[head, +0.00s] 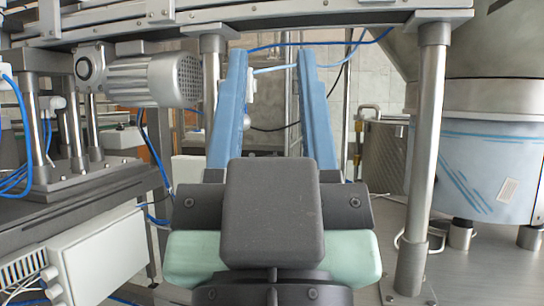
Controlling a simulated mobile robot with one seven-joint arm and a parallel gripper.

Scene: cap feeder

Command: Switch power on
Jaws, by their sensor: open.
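My gripper (271,60) is in the middle of the head view. Its two long blue fingers stand wide apart with nothing between them, pointing away from me. The dark grey hand hides what lies low behind it. I cannot make out a clear power switch. A white box (100,262) at lower left, left of my gripper and apart from it, has small round fittings on its left side. A small pale fitting (251,84) shows beside the left finger; I cannot tell what it is.
A motor (150,80) hangs under the metal frame at upper left. A steel post (422,160) stands right of my gripper, with a large drum (490,165) behind it. A rail (300,18) crosses above. Blue cables hang at left and behind the fingers.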

